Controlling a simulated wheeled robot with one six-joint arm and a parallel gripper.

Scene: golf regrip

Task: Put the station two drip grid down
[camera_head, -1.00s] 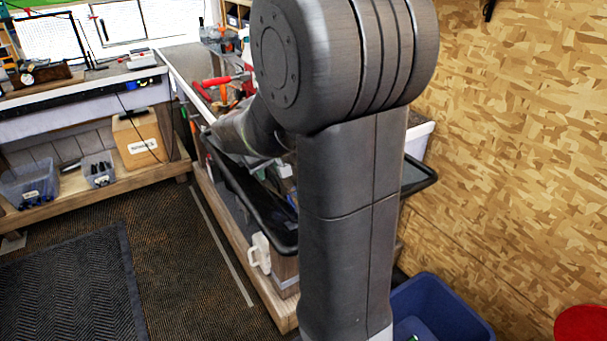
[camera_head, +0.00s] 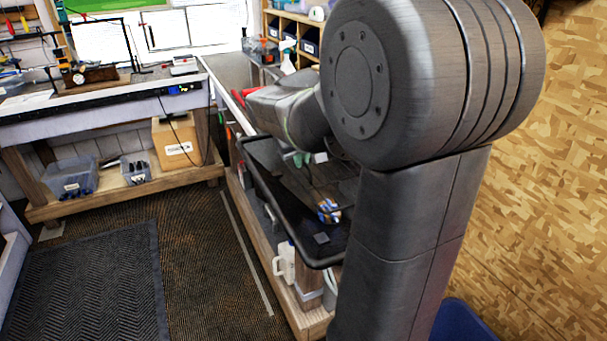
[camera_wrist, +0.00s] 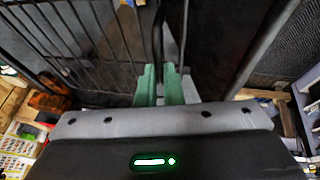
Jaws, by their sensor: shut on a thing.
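In the wrist view, my gripper (camera_wrist: 160,88) has green fingertips closed on the rim of a black wire drip grid (camera_wrist: 95,40). The grid's parallel bars stretch up and to the left from the fingers. In the head view, a black tray (camera_head: 272,205) sits along the bench edge, partly behind my arm. A dark flat shape inside or over the tray may be the grid, but I cannot tell. Whether the grid touches the tray is unclear. No station number is readable.
A white jug (camera_head: 285,262) stands on the shelf below the tray. A blue bin (camera_head: 466,325) is at the bottom right. A workbench (camera_head: 100,100) with a cardboard box (camera_head: 178,143) is at the left. Floor with a dark mat (camera_head: 85,285) lies open in front.

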